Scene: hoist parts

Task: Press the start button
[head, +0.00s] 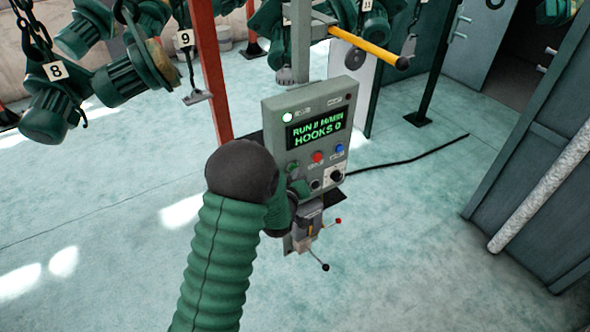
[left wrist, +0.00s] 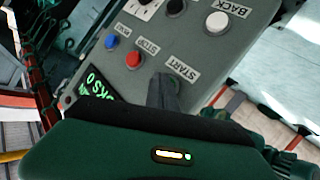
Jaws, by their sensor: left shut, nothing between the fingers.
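The grey control box (head: 305,140) stands on a post in the middle of the head view. Its lit green display reads RUN 0 M/MIN and HOOKS 0. The green start button (head: 293,168) is at the left of the button row. In the left wrist view, the START label (left wrist: 182,68) shows beside my left gripper (left wrist: 163,92), whose shut, empty fingers point at the panel and largely hide the button. Whether they touch it I cannot tell. In the head view, my left wrist hides the panel's lower left corner. My right gripper is not in view.
A red button (left wrist: 135,59), a blue button (left wrist: 109,42) and a white BACK button (left wrist: 216,22) are close by. Levers with red and black knobs (head: 325,267) stick out below the box. A red post (head: 210,75) and hanging green hoists (head: 130,75) stand behind.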

